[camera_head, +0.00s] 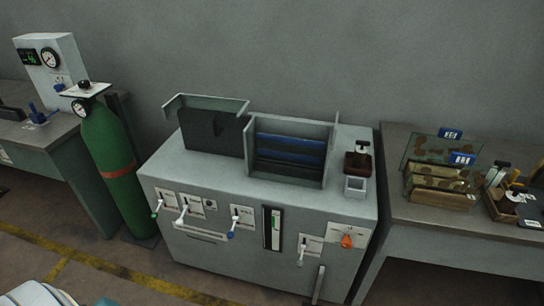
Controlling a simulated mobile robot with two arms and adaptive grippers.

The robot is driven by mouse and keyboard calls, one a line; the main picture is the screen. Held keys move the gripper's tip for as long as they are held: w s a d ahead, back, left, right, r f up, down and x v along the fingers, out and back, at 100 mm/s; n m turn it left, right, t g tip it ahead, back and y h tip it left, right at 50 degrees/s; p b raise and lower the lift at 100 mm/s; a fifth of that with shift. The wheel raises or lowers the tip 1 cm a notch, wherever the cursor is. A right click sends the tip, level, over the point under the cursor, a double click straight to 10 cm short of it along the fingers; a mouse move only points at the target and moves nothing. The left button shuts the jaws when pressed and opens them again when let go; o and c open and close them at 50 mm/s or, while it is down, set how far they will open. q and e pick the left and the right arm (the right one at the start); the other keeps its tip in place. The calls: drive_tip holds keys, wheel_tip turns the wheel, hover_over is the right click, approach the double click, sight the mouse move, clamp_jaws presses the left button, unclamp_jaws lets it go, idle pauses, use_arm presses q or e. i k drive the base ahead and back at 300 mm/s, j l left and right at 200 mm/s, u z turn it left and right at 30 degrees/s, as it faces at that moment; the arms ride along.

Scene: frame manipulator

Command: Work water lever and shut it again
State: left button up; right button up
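A grey machine cabinet (262,246) stands in the middle against the wall. Its front panel carries several small levers. One has a blue tip (231,234) and hangs at a slant below a small label plate. The labels are too small to read, so I cannot tell for certain which lever is for water.
A green gas cylinder (112,158) with a gauge stands left of the cabinet, beside a bench (40,137). A right-hand table (455,236) holds camouflage-patterned blocks (440,193) and a small tool box. The floor before the cabinet looks clear, with yellow lines.

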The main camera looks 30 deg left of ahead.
sight(230, 236)
drive_tip(key=u, duration=1.15)
